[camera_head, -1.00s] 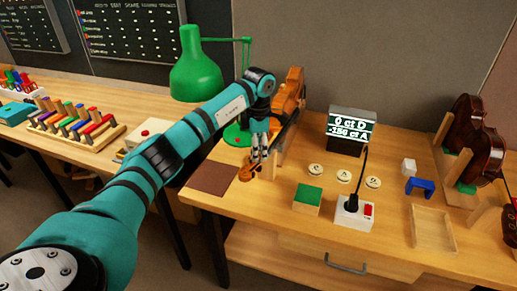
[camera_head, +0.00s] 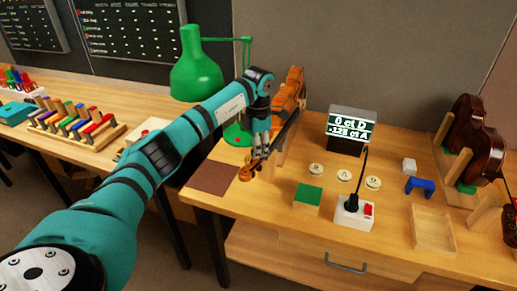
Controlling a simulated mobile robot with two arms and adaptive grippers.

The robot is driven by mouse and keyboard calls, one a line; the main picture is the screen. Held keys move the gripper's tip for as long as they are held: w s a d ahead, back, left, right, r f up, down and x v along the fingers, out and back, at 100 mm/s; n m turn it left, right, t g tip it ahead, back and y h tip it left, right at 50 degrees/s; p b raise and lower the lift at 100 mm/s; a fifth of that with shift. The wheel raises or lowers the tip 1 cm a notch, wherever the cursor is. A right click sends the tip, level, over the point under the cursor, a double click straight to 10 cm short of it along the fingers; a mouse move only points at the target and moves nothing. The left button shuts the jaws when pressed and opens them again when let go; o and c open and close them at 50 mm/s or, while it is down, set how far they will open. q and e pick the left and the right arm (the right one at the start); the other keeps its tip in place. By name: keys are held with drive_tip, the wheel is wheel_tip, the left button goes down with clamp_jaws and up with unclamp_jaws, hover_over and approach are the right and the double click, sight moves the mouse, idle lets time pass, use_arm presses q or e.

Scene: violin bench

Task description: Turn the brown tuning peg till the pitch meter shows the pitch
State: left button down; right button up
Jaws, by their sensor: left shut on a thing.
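An orange-brown violin (camera_head: 291,88) lies on a wooden stand on the bench, its scroll (camera_head: 246,173) toward the front edge. My left gripper (camera_head: 257,157) reaches down at the pegbox beside the scroll and is shut on a peg. The peg itself is hidden by the fingers, so I cannot tell its colour. The pitch meter (camera_head: 352,128) stands behind, a dark box with a lit screen. Its upper line reads 0 ct D; its lower line is for A, a minus value in the 130s, last digit blurred. My right gripper is not in view.
A green lamp (camera_head: 196,75) stands close behind my left arm. Three round buttons (camera_head: 344,175), a green-topped block (camera_head: 307,195) and a white box with a red switch (camera_head: 353,211) lie right of the scroll. Dark violins (camera_head: 474,145) stand at right.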

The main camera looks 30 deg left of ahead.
use_arm(q)
drive_tip(key=n, duration=0.5)
drive_tip(key=shift+w+a, duration=0.15)
drive_tip(key=shift+a, duration=0.1)
idle(0.3)
drive_tip(key=c, duration=1.4)
unclamp_jaws()
wheel_tip(320, 180, up, 12)
idle(0.7)
